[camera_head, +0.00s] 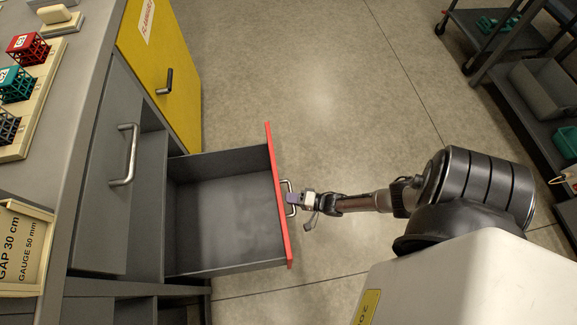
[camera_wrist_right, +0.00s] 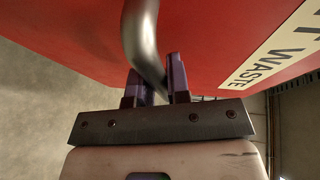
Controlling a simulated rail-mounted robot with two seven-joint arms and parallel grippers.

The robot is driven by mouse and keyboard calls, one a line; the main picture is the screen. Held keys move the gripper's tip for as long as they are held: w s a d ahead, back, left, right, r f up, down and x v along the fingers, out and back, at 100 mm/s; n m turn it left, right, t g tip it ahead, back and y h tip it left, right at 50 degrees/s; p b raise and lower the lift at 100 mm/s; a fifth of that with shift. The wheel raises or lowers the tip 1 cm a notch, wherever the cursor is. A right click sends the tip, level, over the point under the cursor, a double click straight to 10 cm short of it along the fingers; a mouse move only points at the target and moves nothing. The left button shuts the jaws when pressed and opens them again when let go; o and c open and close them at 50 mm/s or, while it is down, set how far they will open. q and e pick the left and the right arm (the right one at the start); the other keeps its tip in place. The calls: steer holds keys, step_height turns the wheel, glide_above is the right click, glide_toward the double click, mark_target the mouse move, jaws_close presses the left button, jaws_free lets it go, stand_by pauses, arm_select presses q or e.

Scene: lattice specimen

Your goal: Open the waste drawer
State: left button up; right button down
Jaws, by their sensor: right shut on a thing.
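The waste drawer (camera_head: 230,222) has a red front and stands pulled out of the grey cabinet, with its empty grey inside showing. In the right wrist view its red front (camera_wrist_right: 70,35) fills the top, with a label (camera_wrist_right: 275,50) that reads "WASTE". My right gripper (camera_head: 293,200) is at the outer side of the front, shut on the drawer's metal handle (camera_head: 287,187). In the right wrist view the purple fingers of the right gripper (camera_wrist_right: 158,80) stand on either side of the curved handle (camera_wrist_right: 140,35). My left gripper is not in view.
A closed grey cabinet door (camera_head: 105,170) and a yellow cabinet (camera_head: 160,70) stand left of and beyond the drawer. The worktop holds coloured lattice blocks (camera_head: 27,45). A dark shelved cart (camera_head: 530,90) is at the right. The floor between is clear.

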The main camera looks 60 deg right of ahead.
steer(key=c, duration=1.1)
jaws_free()
steer(key=shift+s, duration=0.25)
steer(key=p+v, duration=0.3)
steer(key=v, duration=1)
steer(key=shift+s+r+p, duration=0.15)
steer(key=shift+s+p, duration=0.05)
steer(key=shift+p, duration=0.1)
steer(key=shift+d, duration=0.15)
steer(key=shift+w, duration=0.1)
